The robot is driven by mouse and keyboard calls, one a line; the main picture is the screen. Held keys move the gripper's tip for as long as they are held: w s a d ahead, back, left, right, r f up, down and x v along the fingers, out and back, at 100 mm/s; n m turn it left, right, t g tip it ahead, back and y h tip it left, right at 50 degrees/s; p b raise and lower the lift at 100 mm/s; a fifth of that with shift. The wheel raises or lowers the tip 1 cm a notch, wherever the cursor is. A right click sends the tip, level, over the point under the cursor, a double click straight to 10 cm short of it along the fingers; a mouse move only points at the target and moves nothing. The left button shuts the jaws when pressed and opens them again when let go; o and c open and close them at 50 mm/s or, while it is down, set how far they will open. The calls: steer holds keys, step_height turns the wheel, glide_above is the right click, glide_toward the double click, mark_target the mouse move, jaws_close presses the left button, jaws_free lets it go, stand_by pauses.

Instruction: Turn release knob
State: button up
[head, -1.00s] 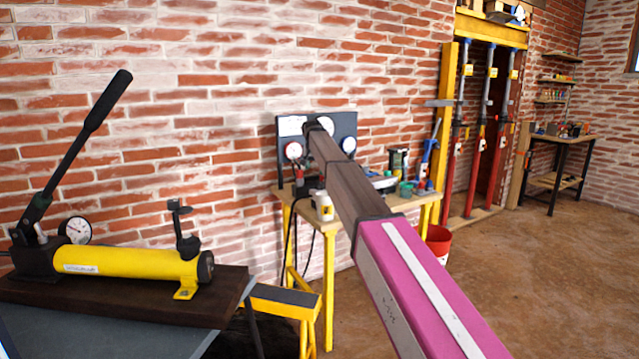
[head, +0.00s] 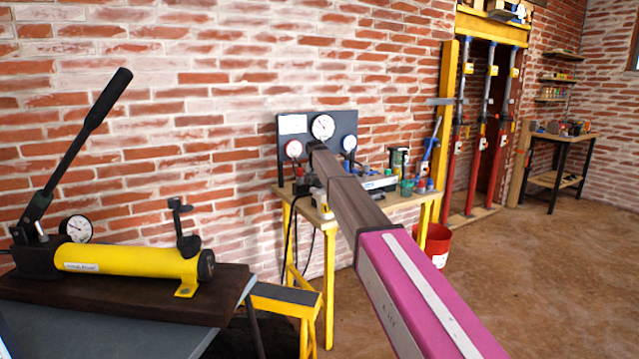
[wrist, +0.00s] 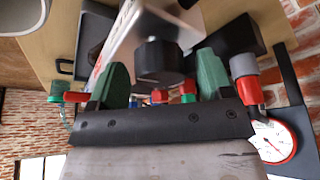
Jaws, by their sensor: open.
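In the wrist view a round black knob (wrist: 160,62) stands out from a white device (wrist: 128,40), between the two green fingers of my gripper (wrist: 161,68). The gripper is open, with a finger on each side of the knob and visible gaps between; I see no contact. I cannot tell for sure that this is the release knob. In the head view the arm reaches to the wooden bench (head: 408,199), and its end hides the knob and most of the gripper.
A dark gauge panel (head: 293,125) stands behind the arm's end. A red-rimmed gauge (wrist: 272,142) and a red-and-grey fitting (wrist: 246,82) are close to the gripper. A yellow hand pump (head: 130,262) sits at left. A red bucket (head: 438,243) stands below the bench.

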steer(key=c, duration=0.9)
steer(key=shift+n, duration=0.3)
steer(key=n+y, duration=0.1)
steer(key=n, duration=0.2)
steer(key=shift+d+n+y, duration=0.15)
steer(key=shift+n+y, duration=0.15)
steer(key=n, duration=0.2)
steer(key=n+y, duration=0.1)
steer(key=n, duration=0.1)
steer(key=shift+g+y, duration=0.3)
steer(key=n, duration=0.3)
steer(key=n+g+y, duration=0.1)
steer(key=n, duration=0.1)
steer(key=shift+w+n+g+y, duration=0.15)
steer(key=shift+n+g+y, duration=0.15)
steer(key=shift+n, duration=0.1)
steer(key=shift+n+g, duration=0.7)
steer(key=shift+n, duration=1.2)
steer(key=shift+y, duration=0.3)
